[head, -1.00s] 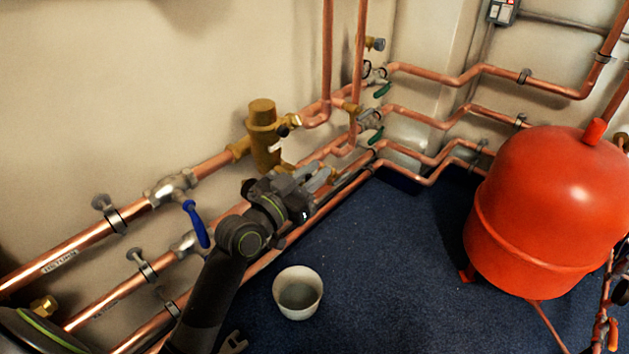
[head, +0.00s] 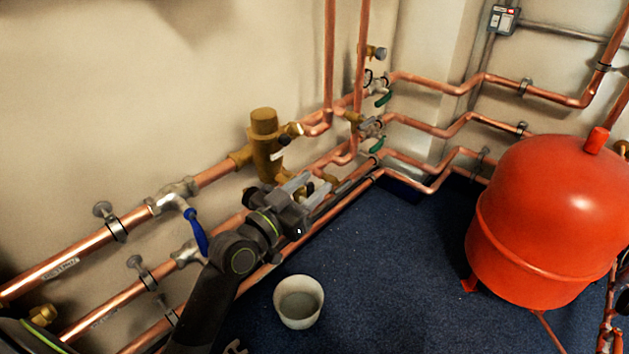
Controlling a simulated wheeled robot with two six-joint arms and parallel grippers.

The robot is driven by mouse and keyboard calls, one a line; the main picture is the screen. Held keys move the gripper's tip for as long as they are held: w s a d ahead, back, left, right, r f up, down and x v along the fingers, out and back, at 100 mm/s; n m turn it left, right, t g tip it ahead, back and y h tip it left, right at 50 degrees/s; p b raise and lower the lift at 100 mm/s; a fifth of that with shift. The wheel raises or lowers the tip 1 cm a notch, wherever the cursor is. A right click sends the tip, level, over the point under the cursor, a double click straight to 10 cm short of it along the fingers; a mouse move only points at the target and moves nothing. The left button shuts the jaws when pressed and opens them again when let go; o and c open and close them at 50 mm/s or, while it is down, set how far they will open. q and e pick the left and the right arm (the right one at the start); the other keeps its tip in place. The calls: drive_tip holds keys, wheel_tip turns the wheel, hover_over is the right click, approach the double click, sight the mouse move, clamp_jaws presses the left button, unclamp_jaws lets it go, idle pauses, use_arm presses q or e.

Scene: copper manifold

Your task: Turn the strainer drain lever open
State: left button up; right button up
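The brass strainer body (head: 265,140) stands upright on the upper copper pipe along the left wall. A small pale piece (head: 278,155) shows on its lower side; I cannot tell whether it is a lever or a label. Brass fittings (head: 329,180) show low behind my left gripper (head: 311,187). The gripper is below and to the right of the strainer body, over the lower pipes. Its two grey fingers are apart, with nothing seen between them. The gripper and wrist hide part of the lower pipes, and no drain lever shows clearly.
A blue-handled valve (head: 196,232) is left of my forearm. Green-handled valves (head: 377,146) are at the corner. A white bucket (head: 299,302) stands on the blue floor (head: 390,270). A red tank (head: 540,220) stands at right. The floor between is clear.

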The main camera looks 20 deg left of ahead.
sight(307, 188)
use_arm(q)
drive_tip(key=v, duration=0.6)
idle(0.4)
